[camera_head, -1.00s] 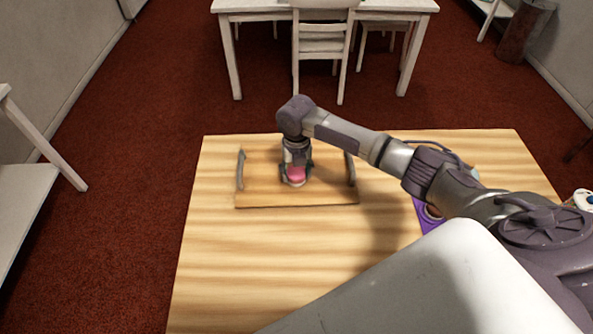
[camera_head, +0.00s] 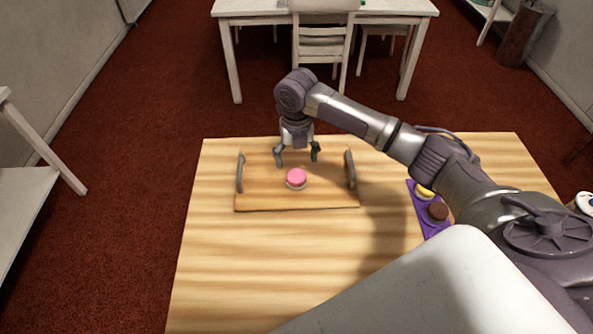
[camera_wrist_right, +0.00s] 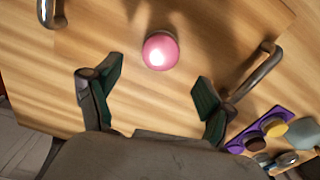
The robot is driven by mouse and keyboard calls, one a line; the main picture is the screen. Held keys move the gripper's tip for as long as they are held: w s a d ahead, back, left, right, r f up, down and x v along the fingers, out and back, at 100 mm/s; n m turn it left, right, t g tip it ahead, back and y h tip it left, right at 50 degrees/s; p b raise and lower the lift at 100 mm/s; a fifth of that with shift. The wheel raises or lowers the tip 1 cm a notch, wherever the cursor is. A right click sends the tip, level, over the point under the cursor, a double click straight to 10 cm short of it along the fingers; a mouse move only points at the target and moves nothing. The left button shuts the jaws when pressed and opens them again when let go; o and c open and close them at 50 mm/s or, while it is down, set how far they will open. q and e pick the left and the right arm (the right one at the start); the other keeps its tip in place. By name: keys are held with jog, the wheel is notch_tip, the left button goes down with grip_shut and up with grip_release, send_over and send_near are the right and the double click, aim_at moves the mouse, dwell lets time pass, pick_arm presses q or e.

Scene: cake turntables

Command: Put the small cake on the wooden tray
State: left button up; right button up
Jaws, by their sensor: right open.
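The small pink cake (camera_head: 296,178) sits upright on the wooden tray (camera_head: 260,200), near its middle. The tray lies on the table and has a grey handle at its left and right ends. My right gripper (camera_head: 297,155) is open and empty, above the tray and a little behind the cake, apart from it. In the right wrist view the cake (camera_wrist_right: 160,51) stands clear beyond the two spread green-padded fingers (camera_wrist_right: 150,90). My left gripper is not in view.
A purple mat (camera_head: 432,228) with a brown cake (camera_head: 437,211) and a yellow cake (camera_head: 424,191) lies right of the tray, partly behind my right arm. The wooden table (camera_head: 230,270) is clear in front of the tray. A white table and chairs stand beyond.

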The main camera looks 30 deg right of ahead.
aim_at(296, 176)
notch_tip(296, 176, up, 5)
jog(key=shift+f, duration=0.1)
